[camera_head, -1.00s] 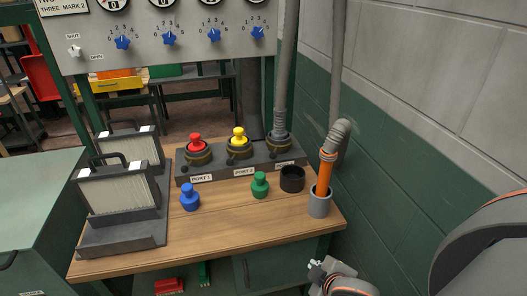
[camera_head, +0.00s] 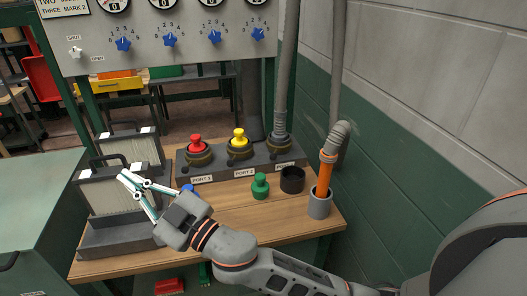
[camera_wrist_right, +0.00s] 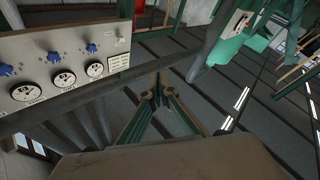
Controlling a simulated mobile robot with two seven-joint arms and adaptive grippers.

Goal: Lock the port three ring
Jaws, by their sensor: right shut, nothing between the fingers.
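The port block (camera_head: 235,172) stands at the back of the wooden bench, with three ports in a row. The rightmost is port three, with a grey corrugated hose (camera_head: 285,85) coming down into it. The port three ring (camera_head: 279,152) is a dark collar around the hose's foot; whether it is locked I cannot tell. My right gripper (camera_head: 130,180) is shut and empty, in front of the filter boxes at the left, well away from port three. It also shows in the wrist view (camera_wrist_right: 158,85). My left gripper is not in view.
Red (camera_head: 196,141) and yellow (camera_head: 239,137) plugs sit in the other ports. A blue plug (camera_head: 188,188), green plug (camera_head: 260,186) and black cup (camera_head: 292,180) stand in front. An orange-ended hose (camera_head: 326,170) stands in a grey holder at right. A gauge panel (camera_head: 160,40) hangs above.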

